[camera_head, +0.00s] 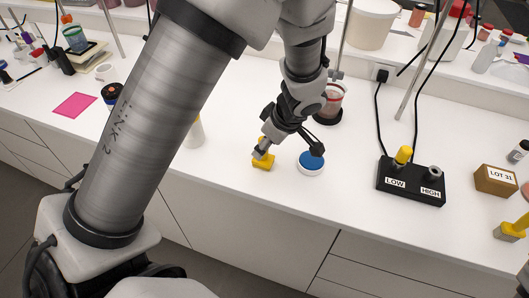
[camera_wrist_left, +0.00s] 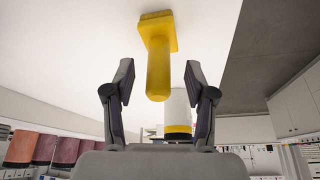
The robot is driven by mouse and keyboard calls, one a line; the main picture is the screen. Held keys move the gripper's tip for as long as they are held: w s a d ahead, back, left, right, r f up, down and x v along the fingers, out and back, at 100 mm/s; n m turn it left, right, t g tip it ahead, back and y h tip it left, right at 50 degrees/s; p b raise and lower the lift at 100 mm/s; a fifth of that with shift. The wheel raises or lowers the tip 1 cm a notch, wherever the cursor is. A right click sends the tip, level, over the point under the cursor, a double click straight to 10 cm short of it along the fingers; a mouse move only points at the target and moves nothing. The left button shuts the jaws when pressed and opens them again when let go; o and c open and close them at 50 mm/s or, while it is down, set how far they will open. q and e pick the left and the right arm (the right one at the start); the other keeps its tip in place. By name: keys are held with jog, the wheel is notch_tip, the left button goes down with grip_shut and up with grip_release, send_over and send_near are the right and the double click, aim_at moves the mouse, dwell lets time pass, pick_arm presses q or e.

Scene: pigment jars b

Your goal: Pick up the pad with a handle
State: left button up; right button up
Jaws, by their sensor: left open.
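The yellow pad with a handle (camera_head: 263,162) stands on the white bench, partly hidden by my left gripper (camera_head: 287,149). In the left wrist view the pad (camera_wrist_left: 159,22) is a flat yellow block with a rounded upright handle (camera_wrist_left: 159,70). My left gripper is open, and its two dark fingers stand apart on either side of the handle in the left wrist view (camera_wrist_left: 158,82). A gap shows between each finger and the handle.
A blue-lidded white jar (camera_head: 311,162) stands close right of the pad. A white bottle (camera_head: 195,132) is to its left. A black LOW/HIGH box (camera_head: 411,183), a LOT 31 box (camera_head: 495,180) and another yellow-handled item (camera_head: 512,228) are farther right. The bench front is clear.

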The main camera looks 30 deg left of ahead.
pick_arm(q)
jog(key=x, duration=0.3)
jog(key=shift+f, duration=0.15)
jog(key=shift+w+a+f, duration=0.15)
jog(key=shift+f, duration=0.05)
jog(key=shift+r, duration=0.1)
grip_shut()
jog(key=shift+r, duration=0.1)
